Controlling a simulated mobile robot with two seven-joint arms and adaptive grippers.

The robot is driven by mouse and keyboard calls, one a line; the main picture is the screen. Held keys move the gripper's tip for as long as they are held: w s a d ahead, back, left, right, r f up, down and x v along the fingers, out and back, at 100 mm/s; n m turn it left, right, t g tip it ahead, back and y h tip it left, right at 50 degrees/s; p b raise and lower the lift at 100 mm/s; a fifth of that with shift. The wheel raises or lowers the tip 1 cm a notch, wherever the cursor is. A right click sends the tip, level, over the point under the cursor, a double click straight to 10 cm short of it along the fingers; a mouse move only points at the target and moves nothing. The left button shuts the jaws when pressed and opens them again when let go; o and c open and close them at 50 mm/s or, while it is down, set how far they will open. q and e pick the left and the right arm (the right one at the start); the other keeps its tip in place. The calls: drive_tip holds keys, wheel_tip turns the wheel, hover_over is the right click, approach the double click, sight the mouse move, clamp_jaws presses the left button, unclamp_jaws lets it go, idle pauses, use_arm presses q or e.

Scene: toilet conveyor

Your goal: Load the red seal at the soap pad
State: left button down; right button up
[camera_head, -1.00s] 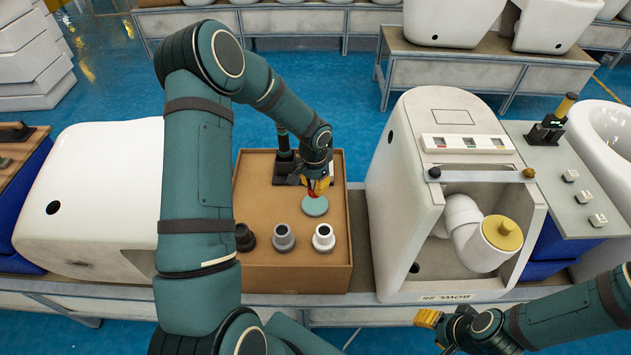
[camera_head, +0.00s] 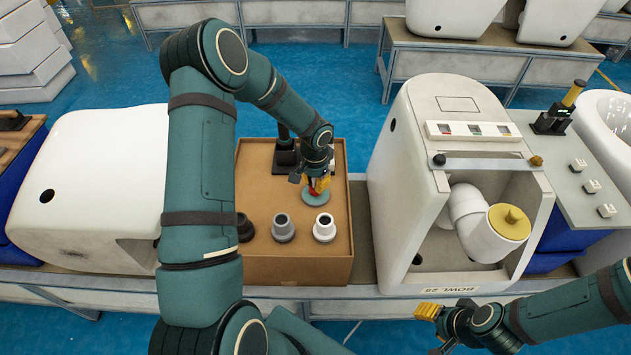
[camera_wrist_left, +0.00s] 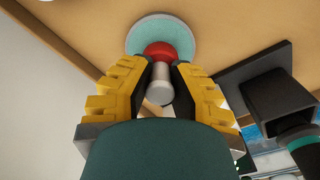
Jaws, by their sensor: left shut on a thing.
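The red seal (camera_wrist_left: 161,50) is at the tips of my left gripper (camera_wrist_left: 160,80), its red end toward the round teal soap pad (camera_wrist_left: 150,22). A grey-white cylindrical part behind the red end sits between the yellow fingers, which are shut on it. In the head view the left gripper (camera_head: 317,186) is right over the soap pad (camera_head: 315,198), the red tip at or just above its surface; I cannot tell if they touch. My right gripper (camera_head: 428,312) is at the lower right, away from the tray; its jaw opening is too small to judge.
The pad lies in a brown cardboard tray (camera_head: 260,178) with black, grey (camera_head: 283,229) and white (camera_head: 324,228) fittings along its front. A dark stand (camera_head: 285,155) is behind. A white toilet unit (camera_head: 425,180) stands right of the tray, another white bowl (camera_head: 90,190) left.

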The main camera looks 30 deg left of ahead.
use_arm(q)
drive_tip(key=shift+f+b, duration=0.5)
drive_tip(key=shift+f, duration=0.05)
idle(1.7)
drive_tip(key=shift+r, duration=0.1)
drive_tip(key=shift+r+p, duration=2.3)
drive_tip(key=shift+r, duration=1.2)
wheel_tip(320, 180, up, 8)
drive_tip(key=p, duration=0.4)
drive_tip(key=s+d+f+n+b, duration=0.1)
drive_tip(key=s+d+b, duration=0.1)
drive_tip(key=s+d, duration=0.2)
drive_tip(key=s+d+f+n+b, duration=0.1)
drive_tip(key=s+d+b, duration=0.1)
drive_tip(key=d, duration=0.8)
drive_tip(key=shift+s+f+n, duration=0.3)
drive_tip(key=shift+s+f, duration=0.05)
drive_tip(key=shift+s, duration=0.5)
